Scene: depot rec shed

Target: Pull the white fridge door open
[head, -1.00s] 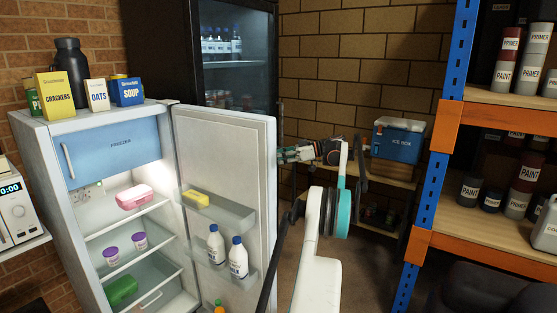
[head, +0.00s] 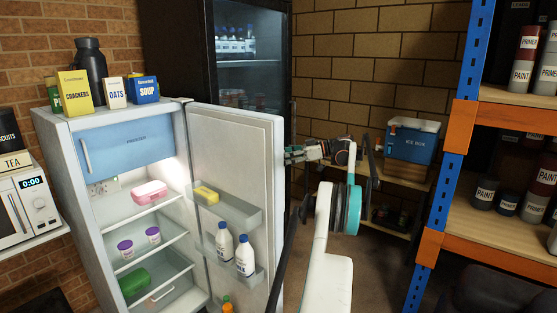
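The white fridge (head: 55,150) stands at the left with its door (head: 236,150) swung wide open toward the right. The lit inside shows a blue freezer flap (head: 130,145), shelves with a pink box (head: 149,191), purple-lidded tubs (head: 125,248) and a green box (head: 134,281). The door racks hold milk bottles (head: 244,256) and a yellow block (head: 206,194). My gripper (head: 292,154) is at the door's outer edge, on its far side. The door edge partly hides its fingertips, so I cannot tell whether it touches or grips anything.
Boxes and a dark bottle (head: 92,66) stand on the fridge top. A dark glass-door cooler (head: 250,50) stands behind. A blue ice box (head: 412,140) sits on a low wooden bench at the back. A blue and orange rack (head: 463,125) stands at the right, and a microwave (head: 32,210) at the left.

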